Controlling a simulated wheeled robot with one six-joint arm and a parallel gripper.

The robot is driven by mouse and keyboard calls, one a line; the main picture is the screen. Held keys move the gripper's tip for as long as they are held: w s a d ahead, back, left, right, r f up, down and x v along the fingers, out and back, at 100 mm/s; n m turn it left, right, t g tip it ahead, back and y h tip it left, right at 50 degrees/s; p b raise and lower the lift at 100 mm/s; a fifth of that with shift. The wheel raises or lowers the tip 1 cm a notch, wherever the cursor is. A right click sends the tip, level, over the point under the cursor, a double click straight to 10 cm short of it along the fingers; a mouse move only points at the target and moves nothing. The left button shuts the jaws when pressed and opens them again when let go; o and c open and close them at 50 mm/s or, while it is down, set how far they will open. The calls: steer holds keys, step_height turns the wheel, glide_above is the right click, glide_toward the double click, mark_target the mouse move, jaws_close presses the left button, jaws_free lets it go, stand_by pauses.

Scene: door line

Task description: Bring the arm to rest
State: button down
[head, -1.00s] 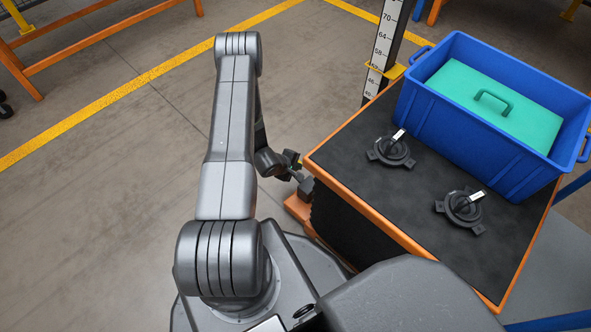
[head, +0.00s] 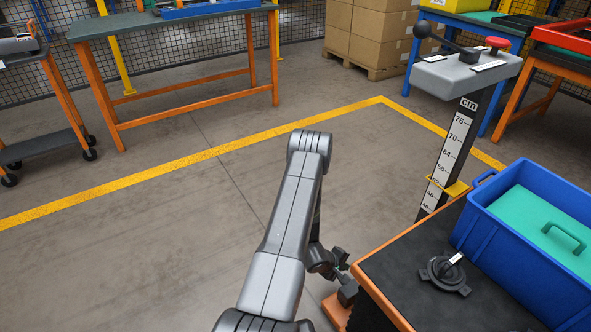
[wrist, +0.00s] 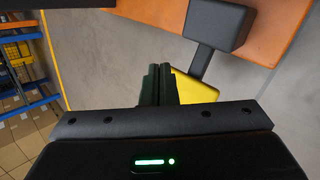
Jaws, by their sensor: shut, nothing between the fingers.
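My arm rises in the lower middle of the head view and bends down at the elbow. Its wrist hangs low, left of the orange-edged cart (head: 400,295), with my gripper (head: 342,262) small and dark close to the cart's edge. In the wrist view my gripper (wrist: 160,84) shows its two dark fingers together, with nothing held. A yellow piece (wrist: 195,88) shows just right of the fingertips, and a dark block (wrist: 214,26) lies beyond. I cannot tell whether the fingers touch the yellow piece.
A post with a cm scale (head: 450,150) rises behind. An orange-framed workbench (head: 180,25) stands at the back left. The floor left of my arm is clear.

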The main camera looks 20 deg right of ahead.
steer(key=f+b, duration=0.1)
steer(key=w+f+b, duration=0.1)
steer(key=f, duration=0.1)
steer(key=shift+a, duration=0.15)
steer(key=shift+r+p, duration=0.4)
steer(key=shift+p, duration=0.6)
steer(key=shift+s+r+p, duration=0.1)
steer(key=shift+p, duration=0.35)
step_height(320, 180, up, 6)
steer(key=s+p, duration=0.2)
steer(key=p, duration=0.2)
steer(key=shift+s+d, duration=0.2)
steer(key=shift+d, duration=0.2)
steer(key=b, duration=0.5)
glide_above(339, 279)
step_height(339, 279, down, 7)
steer(key=shift+s+d, duration=0.1)
steer(key=shift+b, duration=0.65)
